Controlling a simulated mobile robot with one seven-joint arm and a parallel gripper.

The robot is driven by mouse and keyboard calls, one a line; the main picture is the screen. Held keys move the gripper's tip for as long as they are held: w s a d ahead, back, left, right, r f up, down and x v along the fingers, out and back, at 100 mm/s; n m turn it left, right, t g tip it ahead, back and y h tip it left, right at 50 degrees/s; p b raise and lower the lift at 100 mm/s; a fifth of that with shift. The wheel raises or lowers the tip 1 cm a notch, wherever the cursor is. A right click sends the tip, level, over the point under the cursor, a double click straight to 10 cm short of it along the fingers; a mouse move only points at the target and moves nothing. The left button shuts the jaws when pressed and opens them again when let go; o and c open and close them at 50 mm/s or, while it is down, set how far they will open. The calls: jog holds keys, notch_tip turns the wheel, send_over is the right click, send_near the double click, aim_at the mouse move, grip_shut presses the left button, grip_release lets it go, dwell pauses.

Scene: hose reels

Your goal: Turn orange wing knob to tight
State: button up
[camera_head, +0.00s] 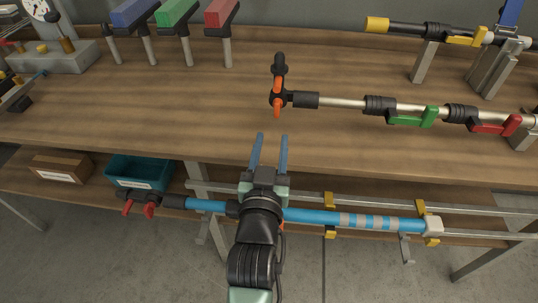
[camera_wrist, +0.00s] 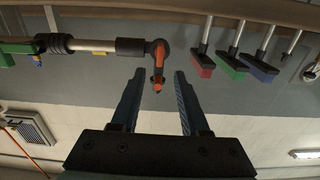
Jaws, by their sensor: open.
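The orange wing knob (camera_head: 277,108) is on a black head at the left end of a silver pole (camera_head: 342,102) held above the wooden bench. Its wings point up and down in the head view. In the wrist view the orange knob (camera_wrist: 158,54) shows just beyond and between my fingertips. My gripper (camera_head: 272,137) is open and empty, with its blue fingers pointing at the knob, apart from it. The open fingers also show in the wrist view (camera_wrist: 160,74). Whether the knob is loose or tight cannot be told.
The silver pole carries a green lever (camera_head: 414,117) and a red lever (camera_head: 497,126). A blue pole (camera_head: 310,216) with a red wing knob (camera_head: 140,208) runs across below the bench front. A teal bin (camera_head: 138,172) sits on the lower shelf.

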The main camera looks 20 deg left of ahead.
jog(key=shift+v, duration=1.8)
jog(key=w+d+r+m+t+h, duration=0.15)
jog(key=d+r, duration=0.25)
jog(key=r, duration=0.7)
jog(key=w+d+r+t+h, duration=0.1)
jog(key=d+r+t, duration=0.2)
jog(key=r, duration=0.8)
jog(key=s+d+r+m+t+h, duration=0.1)
jog(key=s+d+r+t, duration=0.2)
jog(key=r, duration=0.4)
jog(key=s+d+r+t+h, duration=0.1)
jog(key=s+d+r, duration=0.1)
jog(key=s+r, duration=0.45)
jog(key=s+d+r+m+t+h, duration=0.1)
jog(key=s+d+r+t, duration=0.15)
jog(key=r, duration=0.65)
notch_tip(320, 180, up, 15)
jog(key=g+p, duration=0.1)
jog(key=p, duration=1.4)
jog(key=shift+w+d+p, duration=0.2)
jog(key=shift+w+p, duration=0.2)
jog(key=shift+w, duration=0.05)
